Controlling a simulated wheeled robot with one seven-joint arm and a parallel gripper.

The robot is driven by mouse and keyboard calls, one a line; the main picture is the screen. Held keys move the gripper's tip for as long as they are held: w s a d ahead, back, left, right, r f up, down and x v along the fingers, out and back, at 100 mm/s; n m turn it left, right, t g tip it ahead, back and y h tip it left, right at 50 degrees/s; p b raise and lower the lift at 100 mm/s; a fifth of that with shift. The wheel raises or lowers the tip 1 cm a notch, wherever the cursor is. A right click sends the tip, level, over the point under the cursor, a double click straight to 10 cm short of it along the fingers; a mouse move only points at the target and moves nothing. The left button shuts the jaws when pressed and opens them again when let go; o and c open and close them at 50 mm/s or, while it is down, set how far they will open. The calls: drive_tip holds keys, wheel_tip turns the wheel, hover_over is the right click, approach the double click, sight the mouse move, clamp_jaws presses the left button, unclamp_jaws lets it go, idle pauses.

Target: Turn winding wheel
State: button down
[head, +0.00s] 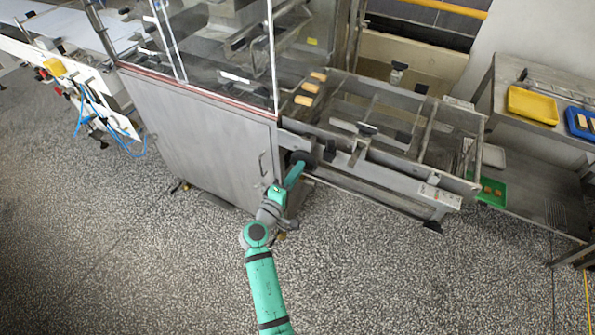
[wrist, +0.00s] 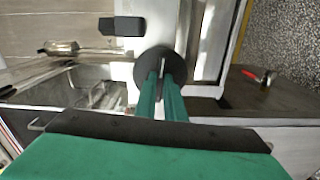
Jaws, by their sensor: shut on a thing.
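The winding wheel is a dark round disc (wrist: 148,68) on the side of the machine, in the upper middle of the wrist view. In the head view the dark wheel (head: 303,158) sits at the machine's front, where the cabinet meets the mesh frame. My gripper (wrist: 160,78) has its two green fingers close together against the wheel's face, shut on a thin light part at its middle. In the head view my gripper (head: 298,170) reaches up to the wheel from below. The fingers hide the lower part of the wheel.
A grey cabinet (head: 205,135) with clear panels stands left of the wheel. The mesh frame (head: 400,160) extends right, with several orange-brown pieces (head: 310,87) at its left end. A side table with a yellow tray (head: 532,105) stands far right. The speckled floor in front is open.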

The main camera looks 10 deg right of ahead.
drive_tip(key=m, duration=1)
drive_tip(key=shift+f, duration=0.1)
drive_tip(key=shift+m, duration=0.4)
drive_tip(key=c, duration=1.8)
unclamp_jaws()
drive_tip(key=shift+c, duration=0.2)
drive_tip(key=v, duration=1)
drive_tip(key=shift+s+a, duration=0.25)
drive_tip(key=shift+s, duration=0.1)
